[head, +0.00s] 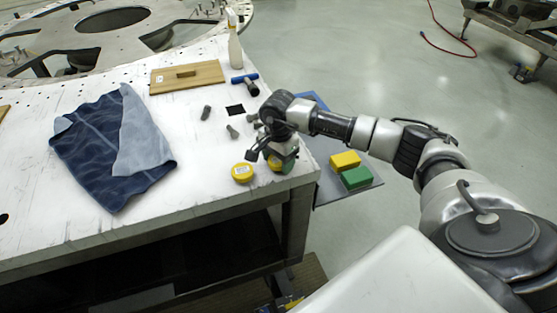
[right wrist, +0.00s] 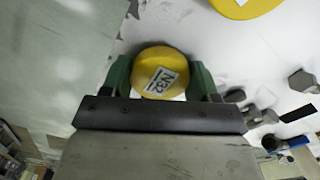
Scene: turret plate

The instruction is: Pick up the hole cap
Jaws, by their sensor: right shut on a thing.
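A round yellow hole cap (right wrist: 155,68) with a white printed label sits between the green fingers of my right gripper (right wrist: 160,80) in the right wrist view. The gripper is shut on it. In the head view, my right gripper (head: 277,163) is at the table's right front corner, and the held cap (head: 274,164) is partly hidden by it. I cannot tell whether the held cap is clear of the table top. A second yellow cap (head: 242,172) lies on the table just left of the gripper. My left gripper is not in view.
Grey bolts (head: 232,131), a blue-handled tool (head: 246,82) and a spray bottle (head: 234,45) stand or lie behind the gripper. A blue cloth (head: 95,150) covers the table's left. Yellow (head: 345,160) and green (head: 356,177) blocks lie right of the table.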

